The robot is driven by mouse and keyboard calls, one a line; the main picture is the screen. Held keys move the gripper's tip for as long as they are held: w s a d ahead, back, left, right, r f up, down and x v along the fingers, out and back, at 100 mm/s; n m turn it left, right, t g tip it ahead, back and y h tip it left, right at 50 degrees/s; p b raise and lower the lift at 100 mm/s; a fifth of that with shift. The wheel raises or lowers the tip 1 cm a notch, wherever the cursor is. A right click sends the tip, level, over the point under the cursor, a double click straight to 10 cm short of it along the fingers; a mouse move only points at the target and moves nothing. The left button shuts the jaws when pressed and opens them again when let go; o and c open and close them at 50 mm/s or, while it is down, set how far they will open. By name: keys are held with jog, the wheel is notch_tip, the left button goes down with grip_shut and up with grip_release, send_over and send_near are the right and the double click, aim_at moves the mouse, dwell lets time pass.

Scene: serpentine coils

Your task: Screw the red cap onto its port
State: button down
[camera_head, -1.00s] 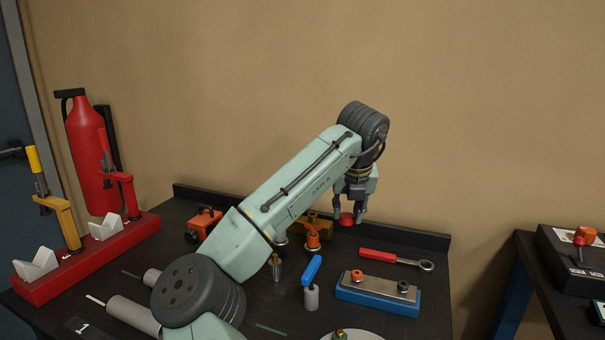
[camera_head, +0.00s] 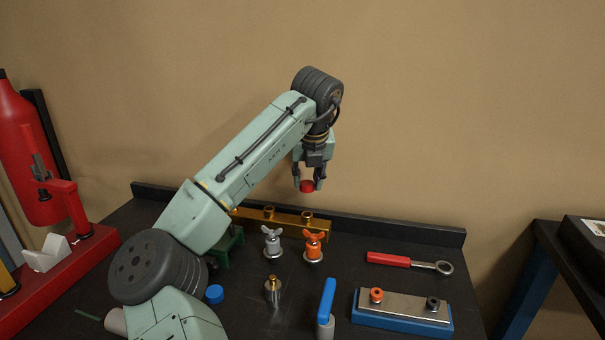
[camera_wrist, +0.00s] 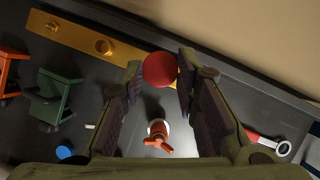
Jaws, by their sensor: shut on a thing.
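My gripper (camera_head: 307,184) is shut on the red cap (camera_head: 307,187) and holds it in the air above the back of the bench. In the wrist view the round red cap (camera_wrist: 160,69) sits between the two fingertips. A brass block (camera_head: 288,222) with upright round ports lies along the back of the bench, below the cap. One port (camera_head: 307,215) shows almost straight under the cap in the head view; another port (camera_head: 268,211) is to its left. In the wrist view the block (camera_wrist: 75,36) lies left of the cap. Which port belongs to the cap I cannot tell.
An orange-handled valve (camera_head: 313,246) and a grey-handled valve (camera_head: 272,242) stand in front of the block. A blue-handled tool (camera_head: 327,300), a blue tray (camera_head: 402,318) and a red-handled wrench (camera_head: 400,261) are nearer or right. A blue cap (camera_head: 214,294) lies at left.

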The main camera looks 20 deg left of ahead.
aim_at(308, 191)
jog(key=shift+f+b, duration=2.35)
jog(key=shift+b, duration=0.3)
jog(key=shift+p, duration=0.6)
jog(key=shift+f, duration=0.25)
jog(key=shift+f+b, duration=0.3)
jog(key=shift+f, duration=0.55)
jog(key=shift+f, duration=0.1)
jog(key=shift+f, duration=0.35)
jog(key=shift+f+p, duration=0.1)
jog(key=shift+p, duration=0.9)
jog(key=shift+p, duration=0.35)
